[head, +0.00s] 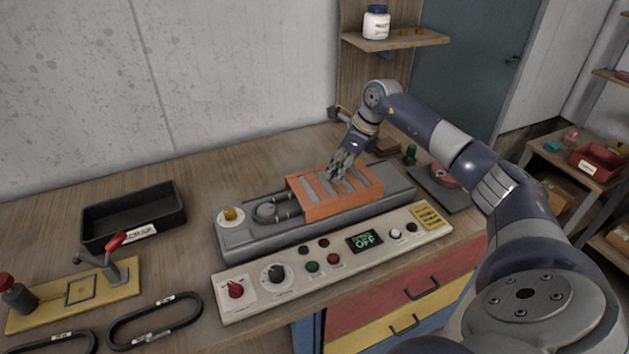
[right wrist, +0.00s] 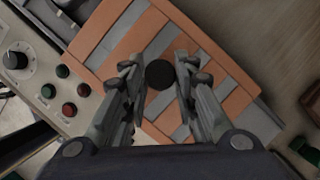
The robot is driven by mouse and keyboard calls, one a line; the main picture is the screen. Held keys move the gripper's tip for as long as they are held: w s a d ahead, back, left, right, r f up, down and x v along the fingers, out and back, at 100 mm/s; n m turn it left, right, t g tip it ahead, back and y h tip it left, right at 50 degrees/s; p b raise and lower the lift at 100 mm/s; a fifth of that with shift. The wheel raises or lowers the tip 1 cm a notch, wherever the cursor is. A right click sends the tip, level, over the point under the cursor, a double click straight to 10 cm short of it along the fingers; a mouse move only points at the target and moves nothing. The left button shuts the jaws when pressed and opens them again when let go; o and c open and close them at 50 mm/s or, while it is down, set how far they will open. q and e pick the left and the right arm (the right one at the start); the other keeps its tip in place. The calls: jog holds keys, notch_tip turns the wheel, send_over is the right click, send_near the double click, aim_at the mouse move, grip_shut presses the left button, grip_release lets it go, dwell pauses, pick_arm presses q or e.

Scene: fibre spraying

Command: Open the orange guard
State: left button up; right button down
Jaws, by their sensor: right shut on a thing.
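The orange guard (head: 340,209) is a slatted cover lying closed over the right-middle part of the grey machine bed (head: 240,240). It also fills much of the right wrist view (right wrist: 192,35), with grey showing between its bars. My right gripper (head: 341,172) reaches down onto the top of the guard. In the right wrist view its fingers are closed around a dark round knob (right wrist: 160,74) on the guard, one finger on each side. The knob is hidden by the fingers in the head view. My left gripper is not in view.
A control panel (head: 290,289) with knobs, buttons and a display reading OFF lies along the machine's front. A black scrap tray (head: 133,216) and a yellow base with a red-handled lever (head: 105,262) are at the left. A shelf (head: 395,41) stands behind.

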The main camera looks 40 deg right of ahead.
send_near(359, 171)
jog(key=x, duration=0.2)
jog(key=a+x, duration=0.1)
jog(key=x, duration=0.2)
jog(key=shift+w+r+b, duration=0.1)
jog(key=shift+w+b, duration=0.05)
jog(key=shift+b, duration=0.25)
jog(key=shift+d, duration=0.65)
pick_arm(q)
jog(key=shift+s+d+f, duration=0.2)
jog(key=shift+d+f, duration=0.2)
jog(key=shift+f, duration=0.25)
pick_arm(e)
jog(key=c, duration=1.3)
grip_release()
jog(key=shift+a, duration=0.1)
jog(key=v, duration=1.2)
